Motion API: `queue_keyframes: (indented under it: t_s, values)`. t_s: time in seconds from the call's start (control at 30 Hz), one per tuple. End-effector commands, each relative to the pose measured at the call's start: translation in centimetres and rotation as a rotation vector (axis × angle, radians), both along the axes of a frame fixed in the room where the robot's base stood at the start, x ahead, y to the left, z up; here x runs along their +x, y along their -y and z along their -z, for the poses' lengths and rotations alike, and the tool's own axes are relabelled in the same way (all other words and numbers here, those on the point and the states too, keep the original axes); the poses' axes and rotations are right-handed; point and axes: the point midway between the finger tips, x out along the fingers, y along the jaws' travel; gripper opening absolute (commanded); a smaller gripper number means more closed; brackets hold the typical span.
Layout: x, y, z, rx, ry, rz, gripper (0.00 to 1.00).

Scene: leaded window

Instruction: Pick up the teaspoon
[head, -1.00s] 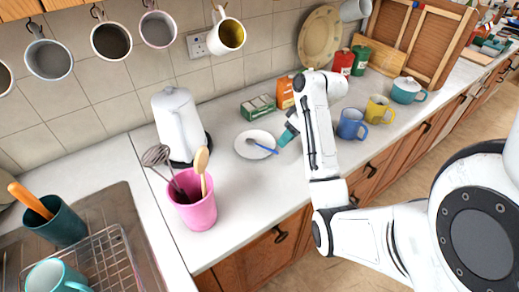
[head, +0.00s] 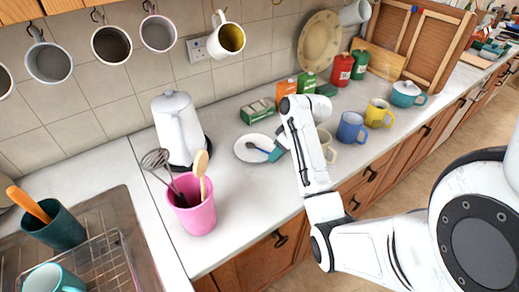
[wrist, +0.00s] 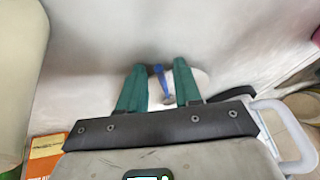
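The teaspoon (head: 260,148) has a blue handle and lies on a small white plate (head: 243,154) on the counter, its handle toward the right. My gripper (head: 275,153), with teal fingers, is at the plate's right edge by the handle end. In the wrist view, my gripper (wrist: 159,72) is open, and the teaspoon (wrist: 162,83) shows between the fingers with a gap on each side. The plate (wrist: 200,78) shows partly behind the right finger. The handle end is partly hidden by a finger in the head view.
A beige mug (head: 328,148) stands close to the right of my arm, then a blue mug (head: 350,128) and a yellow mug (head: 378,113). A green box (head: 257,111) and orange carton (head: 286,92) stand behind. A pink utensil pot (head: 196,211) and white kettle (head: 178,125) are left.

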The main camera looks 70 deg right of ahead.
Motion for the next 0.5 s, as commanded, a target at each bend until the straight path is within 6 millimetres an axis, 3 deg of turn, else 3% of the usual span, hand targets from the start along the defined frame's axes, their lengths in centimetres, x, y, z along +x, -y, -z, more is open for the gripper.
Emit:
queue_keyframes:
  t_s: [0.33,0.5]
  values:
    - [0.0,0.02,-0.04,0.0,0.0,0.0,0.0]
    - [0.0,0.02,-0.05,0.0,0.0,0.0,0.0]
